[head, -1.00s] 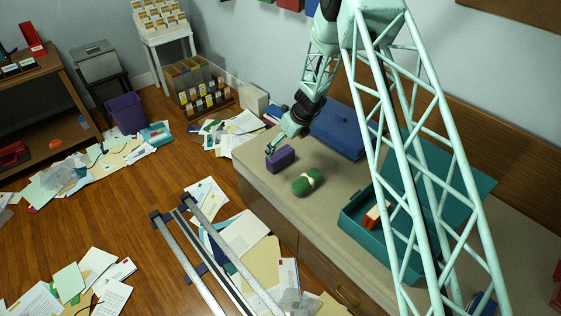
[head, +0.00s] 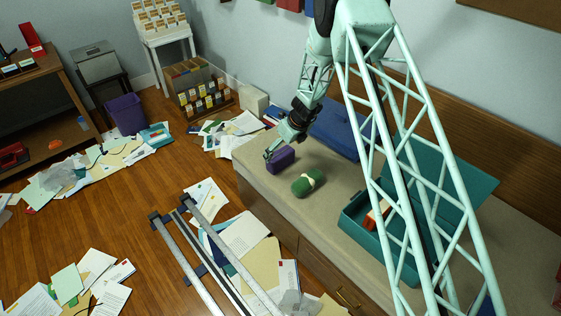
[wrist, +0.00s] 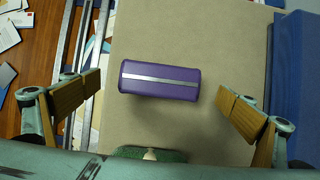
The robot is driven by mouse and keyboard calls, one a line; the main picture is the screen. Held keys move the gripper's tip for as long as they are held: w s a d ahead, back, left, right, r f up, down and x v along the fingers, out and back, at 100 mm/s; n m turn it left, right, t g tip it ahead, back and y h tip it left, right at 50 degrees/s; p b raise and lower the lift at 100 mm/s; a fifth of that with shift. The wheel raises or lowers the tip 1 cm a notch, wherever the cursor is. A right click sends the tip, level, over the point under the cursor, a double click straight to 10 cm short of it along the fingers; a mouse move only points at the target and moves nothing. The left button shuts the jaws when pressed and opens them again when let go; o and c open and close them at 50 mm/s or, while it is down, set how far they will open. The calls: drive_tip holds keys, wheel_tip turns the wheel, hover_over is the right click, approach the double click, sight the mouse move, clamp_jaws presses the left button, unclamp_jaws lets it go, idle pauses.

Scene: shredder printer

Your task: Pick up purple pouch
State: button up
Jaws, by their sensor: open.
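The purple pouch (head: 280,159) lies on the beige counter top near its far left end. In the wrist view the purple pouch (wrist: 160,80) is a small box shape with a silver strip along its top, lying lengthwise across the picture. My gripper (head: 274,148) is above and beside it in the head view. In the wrist view my gripper (wrist: 158,93) is open wide, with its wooden-coloured finger pads on either side of the pouch and apart from it.
A green roll (head: 308,182) with a pale band lies close to the pouch. A blue case (head: 338,130) stands behind it by the wall. An open teal box (head: 352,222) sits farther right. Papers litter the floor below the counter's front edge.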

sight(280, 153)
drive_tip(key=shift+b+x, duration=0.4)
drive_tip(key=shift+x, duration=1.35)
drive_tip(key=shift+c, duration=0.5)
drive_tip(key=c, duration=0.9)
drive_tip(key=shift+r, duration=0.2)
drive_tip(key=shift+r+p, duration=1.95)
drive_tip(key=shift+r, duration=2.85)
